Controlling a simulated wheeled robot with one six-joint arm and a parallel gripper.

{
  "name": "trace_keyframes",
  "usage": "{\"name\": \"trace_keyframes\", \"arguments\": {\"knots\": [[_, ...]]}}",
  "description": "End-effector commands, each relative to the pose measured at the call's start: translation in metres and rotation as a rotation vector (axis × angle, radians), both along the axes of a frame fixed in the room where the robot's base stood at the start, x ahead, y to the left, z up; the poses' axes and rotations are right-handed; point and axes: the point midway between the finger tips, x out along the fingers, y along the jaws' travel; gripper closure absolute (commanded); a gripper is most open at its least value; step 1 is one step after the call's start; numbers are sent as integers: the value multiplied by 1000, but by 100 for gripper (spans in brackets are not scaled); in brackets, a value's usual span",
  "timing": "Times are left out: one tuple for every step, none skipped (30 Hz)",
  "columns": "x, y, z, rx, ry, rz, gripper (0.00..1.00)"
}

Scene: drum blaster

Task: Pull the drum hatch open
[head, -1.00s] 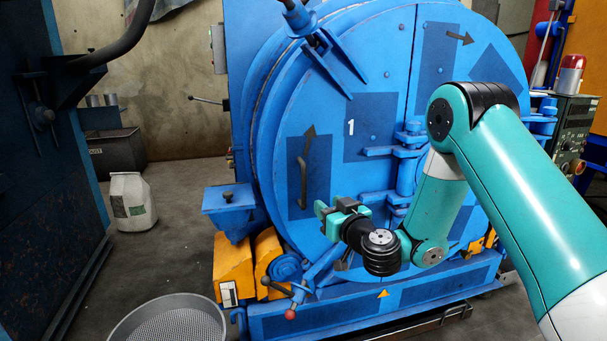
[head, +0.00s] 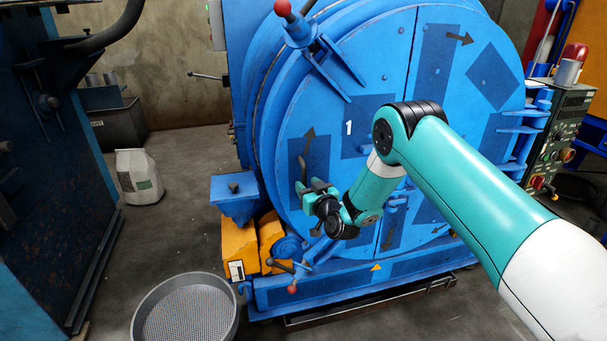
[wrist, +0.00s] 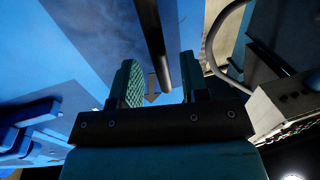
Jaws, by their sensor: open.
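The drum hatch (head: 380,65) is a large round blue door with darker blue panels and a white "1". It looks closed against the drum. A dark bar handle (head: 303,168) stands upright on its left panel. My gripper (head: 312,187) is open at the handle's lower end, partly hiding it. In the wrist view the open fingers (wrist: 158,78) point at the hatch, and the dark handle (wrist: 151,40) lines up with the gap between them. I cannot tell how deep the bar lies between the fingers, or whether they touch it.
Red-knobbed clamp levers stand at the hatch's top left (head: 283,8) and lower left (head: 293,289). A round mesh sieve (head: 232,318) is on the floor at lower left. A white sack (head: 138,178) and a control box (head: 560,125) stand to either side. Floor left of the drum is mostly clear.

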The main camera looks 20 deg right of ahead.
Motion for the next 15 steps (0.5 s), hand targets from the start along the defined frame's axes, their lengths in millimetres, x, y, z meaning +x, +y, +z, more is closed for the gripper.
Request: {"name": "trace_keyframes", "arguments": {"knots": [[7,3,1,-2,-1,5,59],[10,3,0,-2,-1,5,59],[14,4,0,-2,0,5,59],[17,5,0,-2,0,5,59],[19,5,0,-1,0,4,59],[21,5,0,-1,0,2,59],[23,5,0,0,0,1,59],[24,5,0,0,0,1,59],[25,5,-1,0,1,0,59],[25,5,-1,1,1,-1,59],[26,5,-1,1,2,-1,59],[26,5,-1,1,2,-1,59],[26,5,-1,1,2,-1,59],[26,5,-1,1,2,-1,59],[26,5,-1,1,2,-1,59]]}}
